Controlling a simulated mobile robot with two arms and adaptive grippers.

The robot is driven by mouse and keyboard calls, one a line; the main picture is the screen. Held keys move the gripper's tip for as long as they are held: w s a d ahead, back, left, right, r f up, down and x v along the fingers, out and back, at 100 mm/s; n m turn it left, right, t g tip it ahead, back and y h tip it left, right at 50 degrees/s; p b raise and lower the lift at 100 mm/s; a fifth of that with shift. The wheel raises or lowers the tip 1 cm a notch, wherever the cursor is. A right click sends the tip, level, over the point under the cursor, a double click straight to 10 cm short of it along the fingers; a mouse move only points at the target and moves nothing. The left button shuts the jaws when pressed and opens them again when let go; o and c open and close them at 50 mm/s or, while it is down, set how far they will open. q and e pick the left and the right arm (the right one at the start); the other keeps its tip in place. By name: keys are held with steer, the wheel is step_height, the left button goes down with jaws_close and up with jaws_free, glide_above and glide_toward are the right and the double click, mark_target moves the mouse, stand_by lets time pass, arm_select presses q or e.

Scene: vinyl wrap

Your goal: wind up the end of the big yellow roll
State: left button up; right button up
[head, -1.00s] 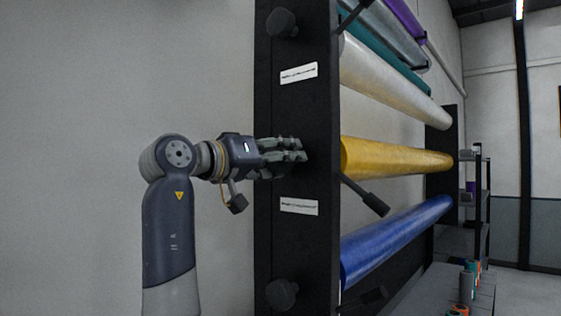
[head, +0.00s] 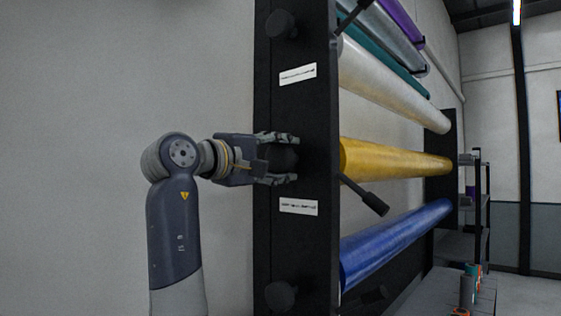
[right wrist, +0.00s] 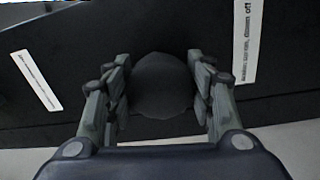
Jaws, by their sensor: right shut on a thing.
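The big yellow roll (head: 395,160) lies level in the rack, with a white roll above it and a blue one below. Its near end meets the black end panel (head: 305,240). On the outer face of that panel, at the yellow roll's height, is a dark round knob (head: 283,158). My right gripper (head: 292,158) is shut on this knob, one finger above it and one below. In the right wrist view the knob (right wrist: 162,85) sits between the two fingers. The left gripper is not in view.
Other knobs stick out above (head: 281,24) and below (head: 281,295) on the panel. A black crank-like lever (head: 365,196) juts out under the yellow roll. White (head: 390,85) and blue (head: 395,240) rolls flank it. The wall side left of the panel is clear.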

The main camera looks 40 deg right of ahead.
steer(key=n, duration=0.4)
steer(key=shift+n+b, duration=0.3)
steer(key=shift+n, duration=0.1)
steer(key=n, duration=0.3)
steer(key=shift+r+n+t, duration=0.1)
steer(key=shift+n+t, duration=0.2)
steer(key=shift+n, duration=0.1)
steer(key=n+b, duration=0.1)
steer(key=n, duration=0.2)
steer(key=shift+n+y, duration=0.3)
steer(key=shift+r+n+b, duration=0.1)
steer(key=shift+n+b, duration=0.25)
steer(key=shift+n, duration=1.45)
steer(key=o, duration=1.1)
steer(key=shift+w, duration=0.1)
steer(key=a, duration=0.4)
steer(key=s+a, duration=0.1)
steer(key=a, duration=0.7)
steer(key=shift+s, duration=0.3)
